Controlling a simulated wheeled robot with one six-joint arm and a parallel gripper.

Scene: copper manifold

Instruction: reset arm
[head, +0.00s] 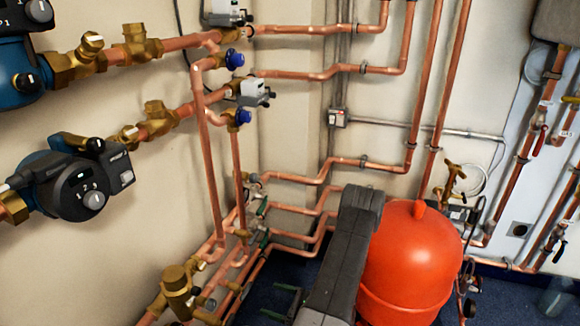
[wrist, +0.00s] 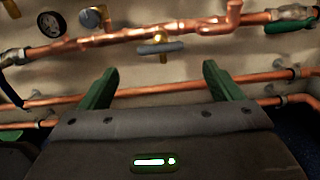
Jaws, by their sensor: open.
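My gripper (wrist: 155,85) shows in the wrist view with its two green fingers spread wide apart and nothing between them. Beyond the fingers is a copper manifold pipe (wrist: 115,38) with a small valve that has a grey lever handle (wrist: 160,47). The fingers look apart from the pipes, but the exact distance is hard to tell. In the head view my dark grey arm rises at the lower middle, in front of the red tank.
A red tank (head: 410,262) stands just right of my arm. Copper pipes (head: 300,180) run along the wall and corner. Pumps with dials (head: 78,182) are at the left. A panel with red-handled valves (head: 540,140) is at the right. A round gauge (wrist: 52,24) is upper left in the wrist view.

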